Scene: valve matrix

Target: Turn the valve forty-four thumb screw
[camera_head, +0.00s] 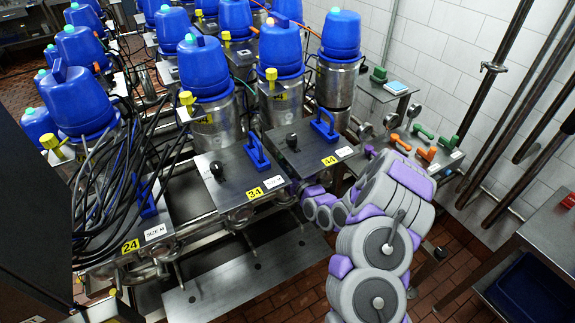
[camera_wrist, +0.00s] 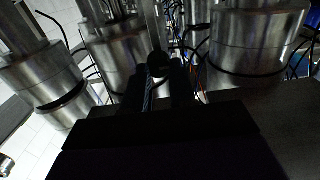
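The plate tagged 44 (camera_head: 313,149) lies in front of a blue-capped steel valve (camera_head: 338,80). It carries a small black knob (camera_head: 292,141) and a blue handle (camera_head: 323,126). My grey and purple arm reaches in from the right. My gripper (camera_head: 298,190) is at the front edge of the plates, between tags 34 and 44; its fingers are mostly hidden there. In the wrist view, the dark fingers of my gripper (camera_wrist: 161,85) stand apart with a gap between them. A round black knob (camera_wrist: 158,63) shows at the gap near the tips; I cannot tell whether they touch it.
Plate 34 (camera_head: 240,178) with its own black knob (camera_head: 217,168) is on the left. Plate 24 (camera_head: 146,236) and loose black cables are farther left. Green and orange handles lie on a shelf (camera_head: 450,160) at right. Steel cylinders (camera_wrist: 245,45) flank the wrist view.

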